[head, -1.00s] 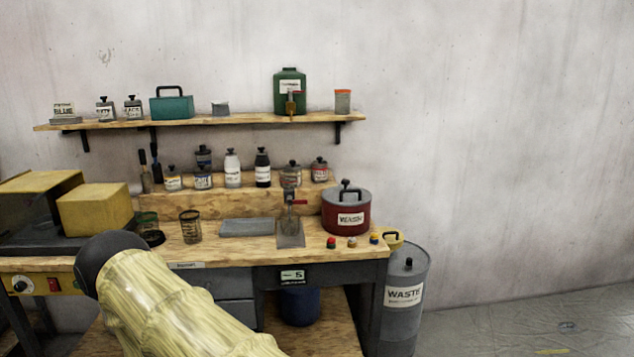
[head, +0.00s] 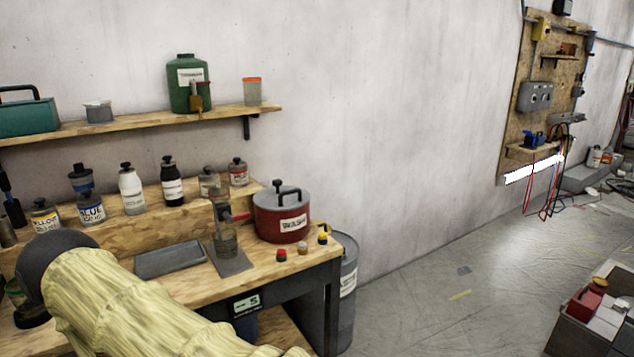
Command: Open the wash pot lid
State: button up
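The wash pot (head: 281,221) is a round dark red pot with a white label, standing at the right end of the wooden workbench in the head view. Its grey lid (head: 282,199) sits on top, with a black handle (head: 287,188) standing up from it. The lid looks closed. My arm, in a pale yellow sleeve with a dark rounded joint, crosses the lower left, well to the left of the pot. My gripper is outside the picture.
On the bench (head: 190,287), a dispenser (head: 224,231) with a red lever stands just left of the pot. Small coloured knobs sit at the front edge. A grey tray (head: 170,259) and several bottles are further left. A waste drum (head: 347,280) stands right of the bench; open floor lies beyond.

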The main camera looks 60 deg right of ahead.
aim_at(289, 197)
jog(key=z, duration=0.8)
jog(key=i, duration=0.7)
jog(key=z, duration=0.85)
